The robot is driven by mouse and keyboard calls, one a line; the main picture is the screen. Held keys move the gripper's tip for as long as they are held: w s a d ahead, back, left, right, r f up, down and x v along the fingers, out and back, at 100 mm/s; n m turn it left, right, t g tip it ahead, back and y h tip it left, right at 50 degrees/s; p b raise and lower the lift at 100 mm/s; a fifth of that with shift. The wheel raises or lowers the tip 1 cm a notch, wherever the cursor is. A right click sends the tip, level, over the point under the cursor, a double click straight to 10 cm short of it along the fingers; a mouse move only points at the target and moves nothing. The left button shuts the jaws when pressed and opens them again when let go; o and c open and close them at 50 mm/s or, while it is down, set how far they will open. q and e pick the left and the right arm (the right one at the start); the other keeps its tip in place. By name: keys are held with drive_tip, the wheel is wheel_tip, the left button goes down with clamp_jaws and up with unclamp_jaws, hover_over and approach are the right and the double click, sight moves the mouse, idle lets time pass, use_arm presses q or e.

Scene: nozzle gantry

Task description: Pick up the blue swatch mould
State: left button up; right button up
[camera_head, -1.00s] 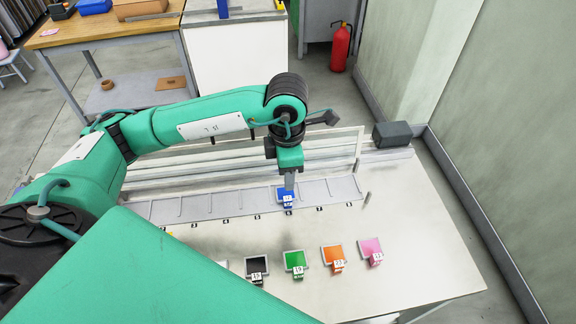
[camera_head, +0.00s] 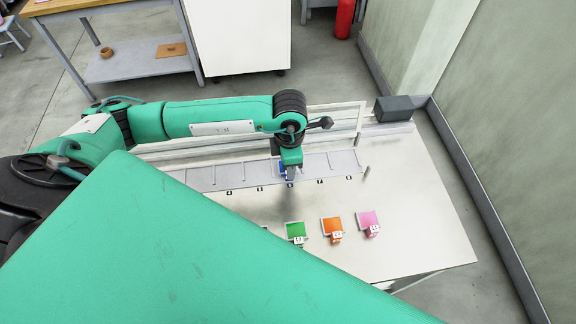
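The blue swatch mould (camera_head: 282,169) stands on the long grey rack (camera_head: 231,175) at the back of the table. Only a small blue patch of it shows, left of my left gripper. My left gripper (camera_head: 290,178) points down in front of the mould and hides most of it. Its fingers look close to the mould, but I cannot tell whether they touch it. The finger gap is too small and blurred to judge. My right gripper is not in view.
Green (camera_head: 296,230), orange (camera_head: 332,227) and pink (camera_head: 368,221) swatch moulds stand in a row nearer me. A dark grey block (camera_head: 393,108) sits at the table's back right corner. The white tabletop (camera_head: 420,200) is clear on the right.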

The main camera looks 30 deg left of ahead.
use_arm(q)
drive_tip(key=shift+f+p, duration=0.35)
drive_tip(key=shift+f, duration=1.25)
drive_tip(key=shift+c, duration=0.3)
clamp_jaws()
drive_tip(key=shift+w+r, duration=0.1)
drive_tip(key=shift+r, duration=0.05)
